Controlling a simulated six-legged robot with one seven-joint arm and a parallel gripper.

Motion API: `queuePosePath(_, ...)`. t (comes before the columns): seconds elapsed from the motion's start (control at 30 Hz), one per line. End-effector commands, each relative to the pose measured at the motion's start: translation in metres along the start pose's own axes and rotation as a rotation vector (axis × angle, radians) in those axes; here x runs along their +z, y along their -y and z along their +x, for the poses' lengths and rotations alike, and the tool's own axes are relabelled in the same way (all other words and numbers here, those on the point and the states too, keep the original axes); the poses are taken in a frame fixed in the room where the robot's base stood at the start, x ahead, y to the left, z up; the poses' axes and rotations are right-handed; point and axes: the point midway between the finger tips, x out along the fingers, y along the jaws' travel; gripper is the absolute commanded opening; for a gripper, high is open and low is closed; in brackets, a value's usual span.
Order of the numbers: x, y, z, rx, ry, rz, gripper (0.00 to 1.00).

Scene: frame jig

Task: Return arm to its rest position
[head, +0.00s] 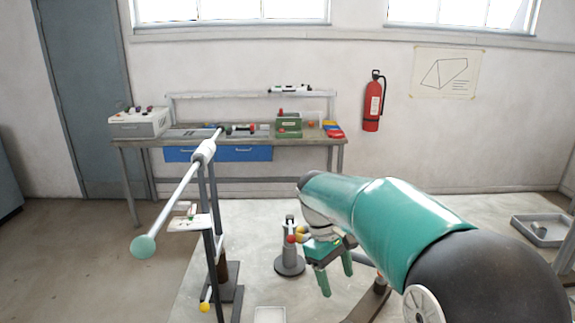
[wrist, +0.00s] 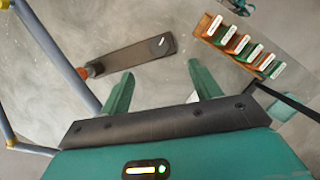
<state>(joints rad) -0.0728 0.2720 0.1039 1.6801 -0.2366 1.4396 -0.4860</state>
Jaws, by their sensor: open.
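My arm reaches in from the lower right of the head view, with its teal forearm (head: 415,222) crossing the right half. My gripper (head: 336,278) hangs at its end, pointing down over the pale floor, its two green fingers apart. In the wrist view my gripper (wrist: 161,80) shows both fingers spread with nothing between them. Below and beyond them is grey floor.
A jig stand (head: 212,240) with a long pale tube (head: 176,198) stands left of my gripper. A dark round-based post (head: 289,264) is close by. The wrist view shows a wooden rack (wrist: 238,47) with coloured blocks and a dark flat bar (wrist: 130,58). A workbench (head: 345,141) lines the wall.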

Motion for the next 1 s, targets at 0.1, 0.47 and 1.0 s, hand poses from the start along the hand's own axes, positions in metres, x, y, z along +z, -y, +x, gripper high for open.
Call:
queuePosePath(0.1,0.03,0.011,-0.014,0.024,-0.082,0.085,0.63)
queuePosePath(0.47,0.105,0.05,-0.026,0.057,-0.333,0.348,0.63)
queuePosePath(1.0,0.182,0.108,0.004,0.025,-0.711,0.714,0.63)
